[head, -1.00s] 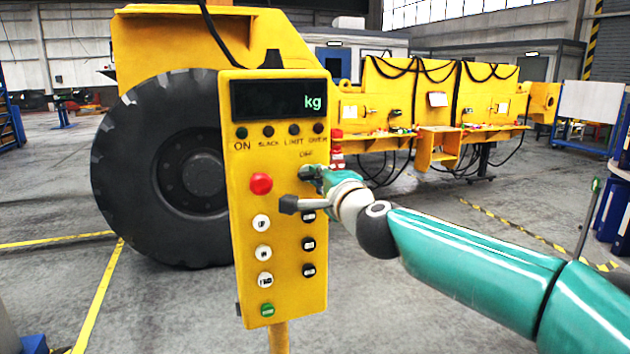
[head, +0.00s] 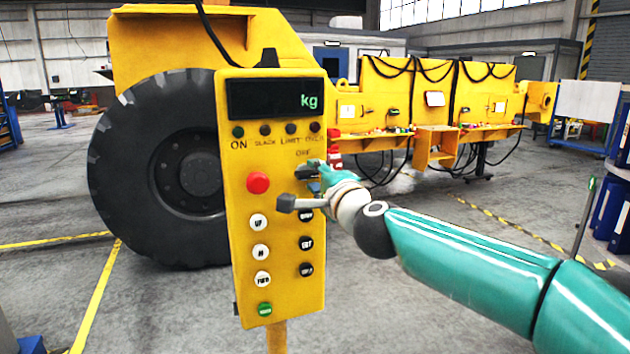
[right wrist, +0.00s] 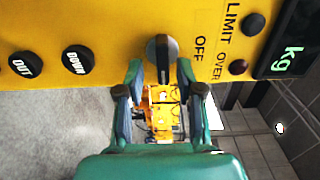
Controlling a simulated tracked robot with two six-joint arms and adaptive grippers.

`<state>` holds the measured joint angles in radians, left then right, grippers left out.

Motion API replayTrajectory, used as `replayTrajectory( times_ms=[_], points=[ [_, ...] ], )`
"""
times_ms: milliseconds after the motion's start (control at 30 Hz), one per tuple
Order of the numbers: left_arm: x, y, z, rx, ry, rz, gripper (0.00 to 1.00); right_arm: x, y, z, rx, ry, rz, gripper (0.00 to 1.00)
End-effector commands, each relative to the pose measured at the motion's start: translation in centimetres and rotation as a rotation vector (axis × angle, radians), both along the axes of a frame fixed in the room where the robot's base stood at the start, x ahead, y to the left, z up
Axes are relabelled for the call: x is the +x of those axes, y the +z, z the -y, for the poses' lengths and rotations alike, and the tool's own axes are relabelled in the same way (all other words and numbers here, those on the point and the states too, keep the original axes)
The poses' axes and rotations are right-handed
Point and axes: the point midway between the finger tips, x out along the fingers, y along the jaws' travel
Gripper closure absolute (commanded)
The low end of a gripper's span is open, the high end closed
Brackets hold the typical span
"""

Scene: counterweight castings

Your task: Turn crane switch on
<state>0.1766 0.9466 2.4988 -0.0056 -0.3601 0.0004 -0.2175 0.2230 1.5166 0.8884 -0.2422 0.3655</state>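The yellow crane control panel (head: 283,225) stands upright in the middle of the head view. In the head view the switch (head: 307,171) is partly hidden by my right gripper (head: 318,178). In the right wrist view my right gripper (right wrist: 160,78) is open, with one finger on each side of the knob's near end. Gaps show between the fingers and the knob, so I see no clear grip. My left gripper is not in view.
A display (head: 275,98) reading kg is above. A large tyre (head: 150,175) stands behind the panel. Open floor lies to the right.

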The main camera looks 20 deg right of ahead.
Motion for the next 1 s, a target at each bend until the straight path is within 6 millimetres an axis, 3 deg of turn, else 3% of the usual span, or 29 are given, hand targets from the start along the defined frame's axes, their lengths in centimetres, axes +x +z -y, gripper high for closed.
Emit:
replayTrajectory(
  times_ms=[267,700,1000],
  points=[
    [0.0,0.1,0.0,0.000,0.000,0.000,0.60,-2.1,0.2,0.1,0.000,0.000,0.003,0.64],
    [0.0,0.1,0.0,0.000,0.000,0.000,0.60,-10.3,0.0,0.3,0.000,0.001,0.001,0.64],
    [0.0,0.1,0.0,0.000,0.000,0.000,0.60,-12.0,-0.2,0.3,-0.001,0.000,-0.002,0.64]
  ],
)
